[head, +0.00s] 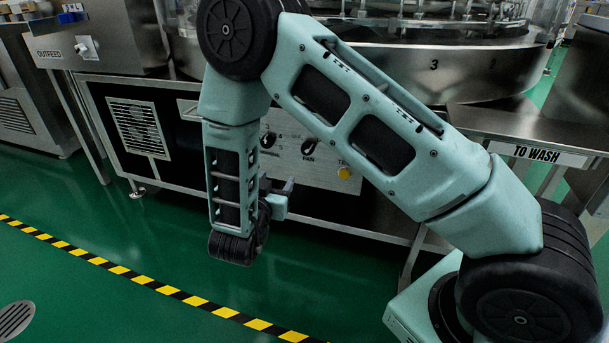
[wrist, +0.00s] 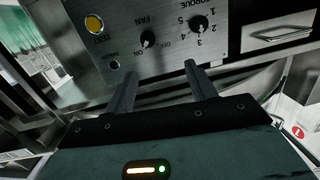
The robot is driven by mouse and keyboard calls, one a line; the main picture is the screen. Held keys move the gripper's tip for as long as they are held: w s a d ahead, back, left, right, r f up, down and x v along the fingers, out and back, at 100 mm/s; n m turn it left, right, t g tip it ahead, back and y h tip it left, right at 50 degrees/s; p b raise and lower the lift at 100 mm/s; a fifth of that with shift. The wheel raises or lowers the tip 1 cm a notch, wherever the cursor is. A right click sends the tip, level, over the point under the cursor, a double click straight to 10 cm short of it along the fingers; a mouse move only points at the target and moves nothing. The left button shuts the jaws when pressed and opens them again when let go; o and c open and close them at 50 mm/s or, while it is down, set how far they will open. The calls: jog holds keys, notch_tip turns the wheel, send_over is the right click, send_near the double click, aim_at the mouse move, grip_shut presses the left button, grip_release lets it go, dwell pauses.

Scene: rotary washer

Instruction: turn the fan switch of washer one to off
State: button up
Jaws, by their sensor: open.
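The fan switch (head: 309,145) is a small black knob above the FAN label on the washer's metal control panel (head: 322,172). In the wrist view the panel is upside down and the fan switch (wrist: 148,39) shows near the top, left of the larger torque knob (wrist: 198,24). I cannot tell surely which mark the fan switch points to. My gripper (wrist: 162,74) is open and empty, its two fingers apart from the panel and below both knobs in that view. In the head view my gripper (head: 290,186) is partly hidden by my arm.
A yellow TEST button (head: 344,172) sits right of the fan switch and shows in the wrist view (wrist: 94,24). A vent grille (head: 139,128) is at the left of the washer. A TO WASH sign (head: 537,153) is at right.

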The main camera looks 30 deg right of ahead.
notch_tip(320, 180, down, 2)
jog(key=d+h+b, duration=0.1)
jog(key=h, duration=0.1)
jog(key=b, duration=0.7)
send_near(305, 151)
jog(key=x, duration=0.8)
jog(key=shift+w+d+f, duration=0.1)
jog(key=shift+d, duration=0.1)
jog(key=shift+w+d, duration=0.35)
jog(key=shift+d, duration=0.05)
jog(key=c, duration=1)
